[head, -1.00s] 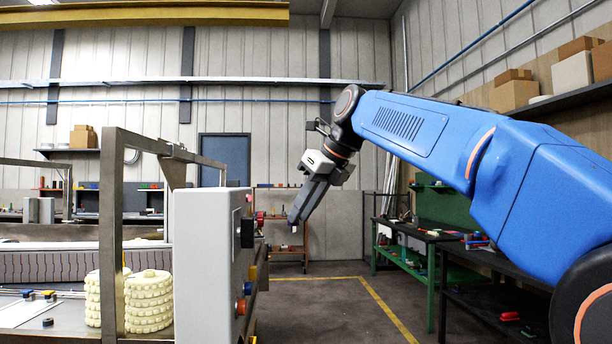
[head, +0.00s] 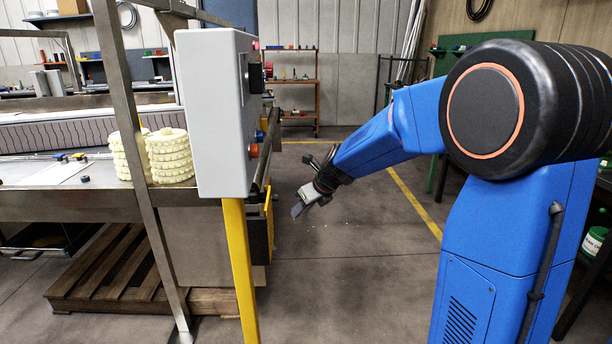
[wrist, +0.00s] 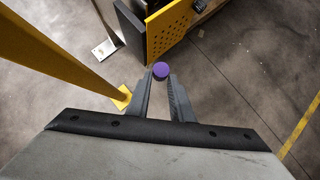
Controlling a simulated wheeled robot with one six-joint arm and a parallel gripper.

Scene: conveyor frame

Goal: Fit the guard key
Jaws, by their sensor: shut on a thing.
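My gripper (wrist: 161,88) is shut on a small purple round-ended piece (wrist: 161,70), which shows between the fingertips in the wrist view. Its lower part is hidden, so I cannot tell if it is the guard key. In the head view my gripper (head: 300,209) is low, right of the conveyor frame, tilted down to the left. A yellow perforated guard panel (wrist: 168,28) lies ahead of the fingertips in the wrist view, apart from them. In the head view the guard (head: 268,218) shows edge-on below the control box. I cannot make out a key slot.
A grey control box (head: 212,110) stands on a yellow post (head: 241,270), which also runs close left of my gripper in the wrist view (wrist: 60,50). A steel frame leg (head: 150,180) and a wooden pallet (head: 110,285) are left.

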